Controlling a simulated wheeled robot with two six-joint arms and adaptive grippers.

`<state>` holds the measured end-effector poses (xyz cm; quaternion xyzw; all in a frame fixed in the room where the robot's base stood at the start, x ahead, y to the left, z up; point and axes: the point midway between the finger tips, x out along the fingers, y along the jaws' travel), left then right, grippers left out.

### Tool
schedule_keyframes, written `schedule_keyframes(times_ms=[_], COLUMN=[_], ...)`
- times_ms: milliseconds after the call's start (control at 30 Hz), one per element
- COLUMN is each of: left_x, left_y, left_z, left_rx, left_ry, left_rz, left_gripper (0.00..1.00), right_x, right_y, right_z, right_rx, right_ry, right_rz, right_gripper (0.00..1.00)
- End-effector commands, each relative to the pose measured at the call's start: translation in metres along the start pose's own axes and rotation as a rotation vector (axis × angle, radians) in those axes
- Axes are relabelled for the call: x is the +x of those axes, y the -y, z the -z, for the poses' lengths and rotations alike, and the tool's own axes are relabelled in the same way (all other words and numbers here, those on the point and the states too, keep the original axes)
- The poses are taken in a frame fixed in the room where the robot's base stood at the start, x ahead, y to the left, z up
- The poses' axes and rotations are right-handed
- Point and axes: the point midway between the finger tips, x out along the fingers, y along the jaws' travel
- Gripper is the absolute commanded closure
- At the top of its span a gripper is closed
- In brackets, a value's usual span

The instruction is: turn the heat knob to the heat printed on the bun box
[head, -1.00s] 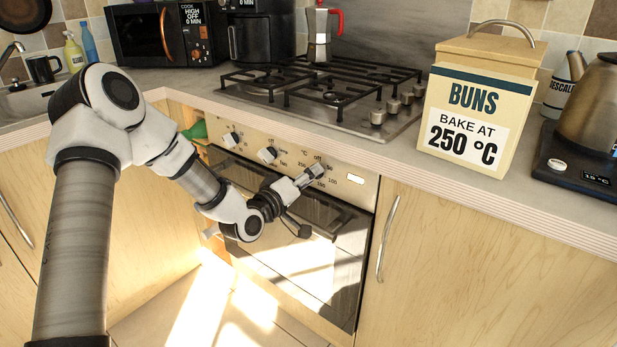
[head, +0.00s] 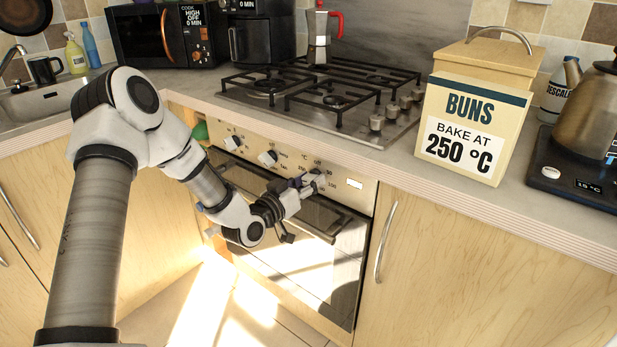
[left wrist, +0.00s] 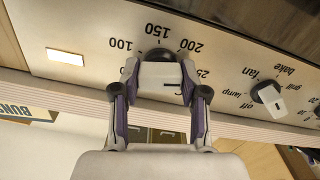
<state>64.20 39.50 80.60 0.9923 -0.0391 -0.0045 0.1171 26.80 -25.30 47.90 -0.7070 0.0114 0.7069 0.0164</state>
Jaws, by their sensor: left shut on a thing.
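The bun box (head: 472,128) stands on the worktop at the right of the hob, with "BUNS BAKE AT 250 °C" printed on it. The heat knob is on the oven panel, mostly covered by my gripper in the head view; its dark base (left wrist: 159,55) shows in the left wrist view. Around it is a scale with 100, 150, 200 and a partly hidden number starting with 25. My left gripper (head: 310,184) is shut on this knob. Its fingers (left wrist: 160,84) flank it in the left wrist view. I cannot tell where the knob's pointer stands. My right gripper is not in view.
Two other knobs (head: 267,158) (head: 232,143) sit further left on the panel; one, by "lamp" and "fan", shows in the left wrist view (left wrist: 267,96). The oven handle (head: 320,234) runs below my gripper. A hob (head: 345,100) and kettle (head: 590,110) are above on the worktop.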

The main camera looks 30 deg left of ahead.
Motion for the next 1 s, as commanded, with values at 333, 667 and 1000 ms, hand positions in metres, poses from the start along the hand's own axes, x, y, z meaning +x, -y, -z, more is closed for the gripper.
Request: schedule_keyframes(times_ms=[333, 667, 1000], left_x=[0.0000, 0.0001, 0.0002], left_y=[-0.0001, 0.0001, 0.0001], left_z=[0.0011, 0.0005, 0.0003], left_rx=[0.198, 0.252, 0.252], left_ry=[0.000, -0.001, -0.001], left_rz=[0.001, 0.001, 0.001], left_gripper=[0.91, 0.91, 0.42], right_x=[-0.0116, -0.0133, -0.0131], right_y=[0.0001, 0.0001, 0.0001], right_z=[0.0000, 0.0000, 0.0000], right_rx=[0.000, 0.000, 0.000], right_ry=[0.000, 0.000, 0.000], right_rz=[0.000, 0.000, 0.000], right_gripper=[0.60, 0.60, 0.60])
